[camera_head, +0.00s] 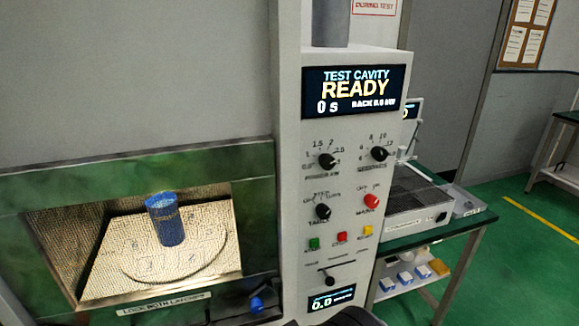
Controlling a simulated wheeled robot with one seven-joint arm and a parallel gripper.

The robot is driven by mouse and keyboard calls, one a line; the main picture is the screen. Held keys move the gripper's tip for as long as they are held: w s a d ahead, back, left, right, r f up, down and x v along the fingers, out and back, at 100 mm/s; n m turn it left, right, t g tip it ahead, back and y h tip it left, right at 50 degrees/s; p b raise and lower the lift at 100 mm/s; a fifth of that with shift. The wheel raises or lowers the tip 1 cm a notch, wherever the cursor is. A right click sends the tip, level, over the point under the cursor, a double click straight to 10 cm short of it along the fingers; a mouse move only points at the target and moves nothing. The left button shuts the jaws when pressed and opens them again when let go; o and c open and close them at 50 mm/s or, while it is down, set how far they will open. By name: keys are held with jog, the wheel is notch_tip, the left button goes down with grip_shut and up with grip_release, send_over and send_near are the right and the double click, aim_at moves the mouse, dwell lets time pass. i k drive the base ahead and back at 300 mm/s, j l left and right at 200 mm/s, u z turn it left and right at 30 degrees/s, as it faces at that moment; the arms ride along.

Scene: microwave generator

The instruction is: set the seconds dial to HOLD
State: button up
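The control panel (345,225) is a tall pale column right of the open-looking cavity. A black knob (379,154) at its upper right has a scale with numbers such as 8, 10 and 12; it appears to be the seconds dial, but its label is blurred. I cannot read HOLD or tell exactly where the knob points. A similar black knob (326,160) to its left has a scale around 1.5 and 2. The display (354,92) above reads TEST CAVITY READY, 0 s. I see no gripper fingers; a dark shape at the bottom edge is unclear.
A blue cup (165,218) stands in the cavity. A green-topped bench (450,226) stands at right. The space before the dials looks clear.

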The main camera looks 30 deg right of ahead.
aim_at(379, 153)
jog(key=k+z, duration=0.1)
jog(key=z, duration=1.45)
